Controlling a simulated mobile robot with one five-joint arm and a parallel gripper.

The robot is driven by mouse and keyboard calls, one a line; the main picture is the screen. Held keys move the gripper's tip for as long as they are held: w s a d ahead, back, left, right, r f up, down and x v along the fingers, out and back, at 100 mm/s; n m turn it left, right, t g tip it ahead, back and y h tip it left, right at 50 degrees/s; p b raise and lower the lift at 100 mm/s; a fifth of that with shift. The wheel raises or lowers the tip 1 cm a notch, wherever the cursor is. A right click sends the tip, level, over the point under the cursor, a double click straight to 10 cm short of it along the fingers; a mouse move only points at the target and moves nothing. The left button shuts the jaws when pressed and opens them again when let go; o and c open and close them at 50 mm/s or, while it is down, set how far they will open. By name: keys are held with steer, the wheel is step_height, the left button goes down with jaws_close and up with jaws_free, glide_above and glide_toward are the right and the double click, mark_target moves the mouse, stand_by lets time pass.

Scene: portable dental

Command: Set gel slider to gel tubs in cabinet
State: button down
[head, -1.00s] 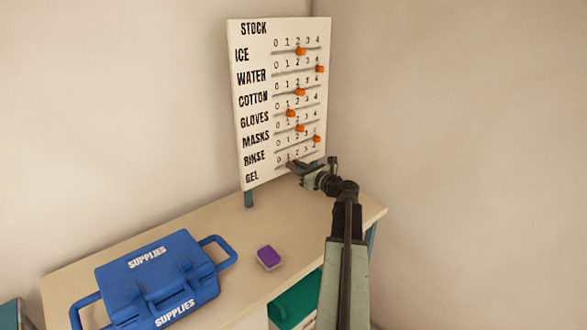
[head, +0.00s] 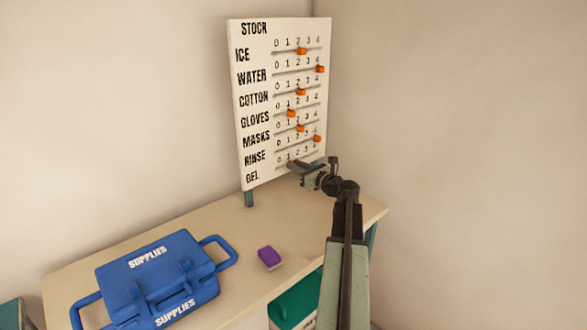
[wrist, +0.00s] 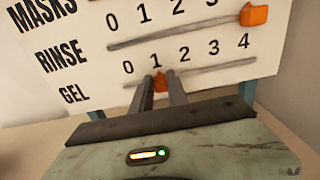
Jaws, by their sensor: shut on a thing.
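The white stock board (head: 262,120) stands at the back of the counter, with labelled rows, numbers 0 to 4 and orange sliders. The gel row is the lowest. In the wrist view the orange gel slider (wrist: 160,86) sits under the 1, between my two dark fingers. My gripper (wrist: 162,80) is shut on it, and also shows at the board's lower edge in the head view (head: 291,164). The rinse slider (wrist: 254,15) is at the far right of the row above. A green cabinet part (head: 297,300) shows below the counter; no gel tubs are visible.
A blue supplies case (head: 150,275) lies on the counter (head: 215,225) at left. A purple block (head: 268,257) lies right of it. Bare counter lies between the case and the board. Walls meet in a corner behind the board.

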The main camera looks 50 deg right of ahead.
mark_target(298, 158)
steer(key=d, duration=0.4)
steer(key=shift+s+d, duration=0.1)
steer(key=shift+d, duration=0.2)
steer(key=c, duration=1.3)
jaws_free()
steer(key=shift+a, duration=0.1)
steer(key=shift+s, duration=0.1)
steer(key=s, duration=0.7)
steer(key=shift+s+a, duration=0.3)
